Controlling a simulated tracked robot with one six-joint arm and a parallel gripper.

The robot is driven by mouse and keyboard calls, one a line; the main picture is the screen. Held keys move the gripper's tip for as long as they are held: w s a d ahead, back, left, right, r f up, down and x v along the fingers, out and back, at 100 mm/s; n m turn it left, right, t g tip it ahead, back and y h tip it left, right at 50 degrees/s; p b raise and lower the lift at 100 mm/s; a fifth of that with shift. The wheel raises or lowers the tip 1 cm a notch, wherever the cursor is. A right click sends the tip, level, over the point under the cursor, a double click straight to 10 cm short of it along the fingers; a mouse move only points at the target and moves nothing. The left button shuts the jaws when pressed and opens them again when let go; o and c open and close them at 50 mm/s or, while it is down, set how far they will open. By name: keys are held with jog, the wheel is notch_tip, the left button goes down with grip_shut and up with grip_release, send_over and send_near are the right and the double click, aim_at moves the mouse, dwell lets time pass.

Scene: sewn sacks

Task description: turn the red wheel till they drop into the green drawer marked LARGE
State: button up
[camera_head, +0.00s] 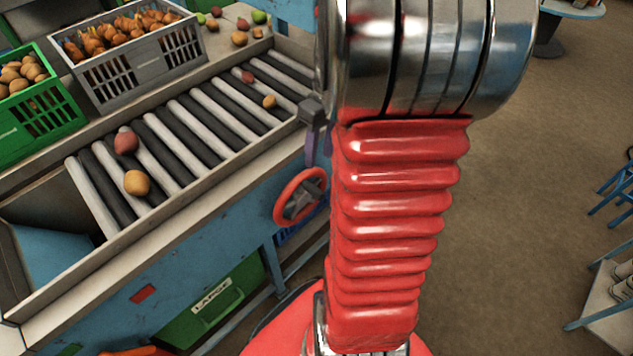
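The red wheel (301,196) is on the side of the blue sorting machine, with a dark hub. The green drawer (214,309) marked LARGE is below the machine's side panel; its white label faces me and its inside is not seen. A red round item (126,142) and an orange-yellow one (137,183) lie on the rollers (183,133). Two smaller ones lie farther up. A grey block with bluish prongs at my arm's left edge, just above the wheel, looks like my gripper (317,158). My arm hides part of it, so its opening cannot be told.
A grey crate (140,75) of orange-brown produce and a green crate (38,115) of brown produce stand behind the rollers. Loose produce lies at the back. Blue stools stand at the far right. Brown floor right of my arm is clear.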

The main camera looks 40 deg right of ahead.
aim_at(314, 187)
jog(key=f, duration=0.3)
jog(key=a+f, duration=0.1)
jog(key=f, duration=0.7)
jog(key=shift+a+f, duration=0.2)
jog(key=shift+a, duration=0.2)
grip_shut()
